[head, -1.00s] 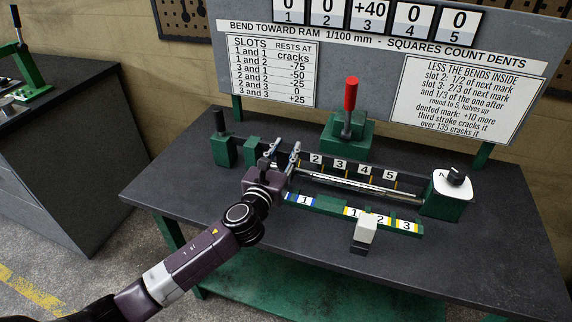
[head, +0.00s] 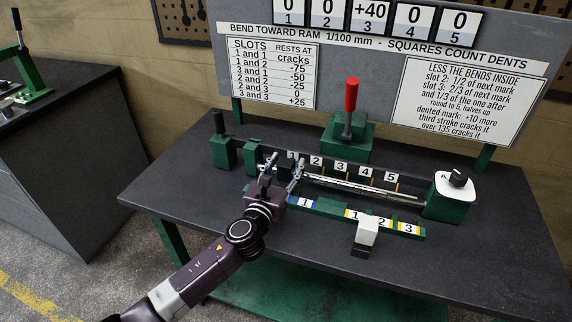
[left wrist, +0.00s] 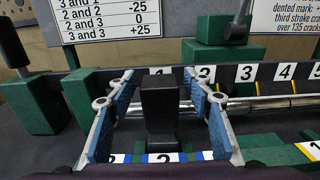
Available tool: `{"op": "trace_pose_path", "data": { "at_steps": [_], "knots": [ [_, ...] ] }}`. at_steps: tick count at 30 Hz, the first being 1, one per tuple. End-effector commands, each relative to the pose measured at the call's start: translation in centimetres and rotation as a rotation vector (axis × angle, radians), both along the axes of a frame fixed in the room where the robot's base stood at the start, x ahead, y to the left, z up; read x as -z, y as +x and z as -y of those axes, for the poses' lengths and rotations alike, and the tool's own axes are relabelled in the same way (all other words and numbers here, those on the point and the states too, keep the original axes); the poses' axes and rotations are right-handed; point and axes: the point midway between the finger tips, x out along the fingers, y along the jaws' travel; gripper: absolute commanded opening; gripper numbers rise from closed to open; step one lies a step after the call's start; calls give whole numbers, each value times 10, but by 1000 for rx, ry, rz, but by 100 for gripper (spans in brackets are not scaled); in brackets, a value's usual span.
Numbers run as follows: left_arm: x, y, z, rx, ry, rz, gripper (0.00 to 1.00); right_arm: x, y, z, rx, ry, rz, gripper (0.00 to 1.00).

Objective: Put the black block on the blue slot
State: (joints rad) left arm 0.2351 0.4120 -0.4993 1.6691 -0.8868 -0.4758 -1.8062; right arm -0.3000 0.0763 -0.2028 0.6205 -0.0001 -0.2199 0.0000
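The black block (left wrist: 161,105) stands upright between the fingers of my left gripper (left wrist: 162,90), just behind the blue-edged label 2 (left wrist: 163,157). In the head view the block (head: 287,168) shows between the fingertips of the left gripper (head: 282,167). Gaps show between the block and both blue finger pads in the left wrist view, so the gripper looks open around it. The block's foot is partly hidden behind the label, so its exact seating cannot be told. The blue-marked label 1 (head: 305,202) lies to the right on the green front rail (head: 331,208). My right gripper is not in view.
A white block (head: 367,231) sits by the yellow-marked labels at right. Behind the rail lies a metal bar (head: 350,188) with numbered marks. A red-handled lever (head: 350,95) stands behind. A green box with a dial (head: 447,198) is at right.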

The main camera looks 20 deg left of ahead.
Motion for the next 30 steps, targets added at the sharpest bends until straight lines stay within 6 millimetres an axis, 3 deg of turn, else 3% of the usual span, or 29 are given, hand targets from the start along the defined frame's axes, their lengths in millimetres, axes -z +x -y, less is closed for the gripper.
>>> {"op": "trace_pose_path", "data": {
  "at_steps": [11, 24, 30],
  "knots": [
    [-2, -6, 0, 1, 1, 0, 47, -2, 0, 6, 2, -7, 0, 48],
    [-1, -93, -3, 2, 0, -2, 47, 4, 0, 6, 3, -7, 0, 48],
    [-2, -115, -4, 0, 0, -1, 47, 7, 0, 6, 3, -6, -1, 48]
  ]
}}
